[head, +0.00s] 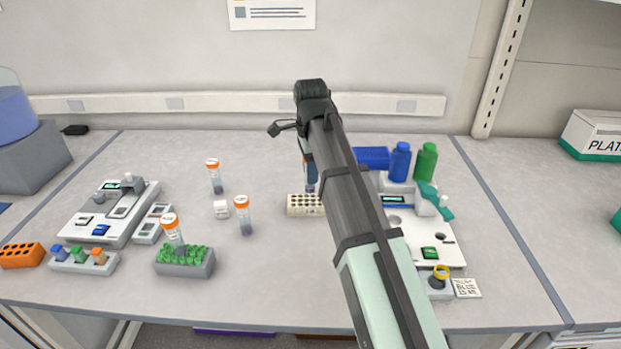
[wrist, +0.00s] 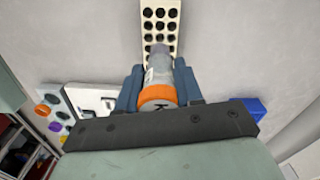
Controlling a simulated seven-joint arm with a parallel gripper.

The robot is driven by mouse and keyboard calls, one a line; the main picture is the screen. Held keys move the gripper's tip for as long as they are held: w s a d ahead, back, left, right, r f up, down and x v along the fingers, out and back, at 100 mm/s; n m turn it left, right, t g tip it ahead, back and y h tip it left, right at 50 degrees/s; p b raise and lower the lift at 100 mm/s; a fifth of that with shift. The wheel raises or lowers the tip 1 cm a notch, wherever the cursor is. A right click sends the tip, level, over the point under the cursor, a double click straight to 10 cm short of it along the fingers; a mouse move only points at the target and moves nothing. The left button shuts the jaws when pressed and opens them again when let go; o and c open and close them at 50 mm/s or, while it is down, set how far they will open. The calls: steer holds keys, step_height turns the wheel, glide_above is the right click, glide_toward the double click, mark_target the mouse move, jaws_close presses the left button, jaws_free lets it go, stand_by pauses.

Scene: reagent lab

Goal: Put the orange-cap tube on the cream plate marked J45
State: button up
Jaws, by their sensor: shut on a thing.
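My gripper (wrist: 158,84) is shut on an orange-cap tube (wrist: 158,70), with a blue finger on each side of it. The orange cap faces the wrist camera and has a dark mark. A cream plate (wrist: 173,48) with rows of dark holes lies beyond the tube's far end; I cannot tell whether they touch. In the head view, the cream plate (head: 292,206) is at the table's middle, partly hidden by my arm. The held tube's lower part (head: 311,187) shows just above it. No J45 marking is readable.
Other orange-cap tubes stand left of the plate: one at the back (head: 214,175), one nearer (head: 243,216), one in a green-topped rack (head: 184,262). A small white block (head: 221,210) lies between them. Blue (head: 400,162) and green (head: 426,162) bottles stand right of my arm.

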steer(key=shift+f, duration=1.35)
steer(key=shift+f, duration=0.1)
steer(key=o, duration=1)
steer(key=shift+r, duration=3.85)
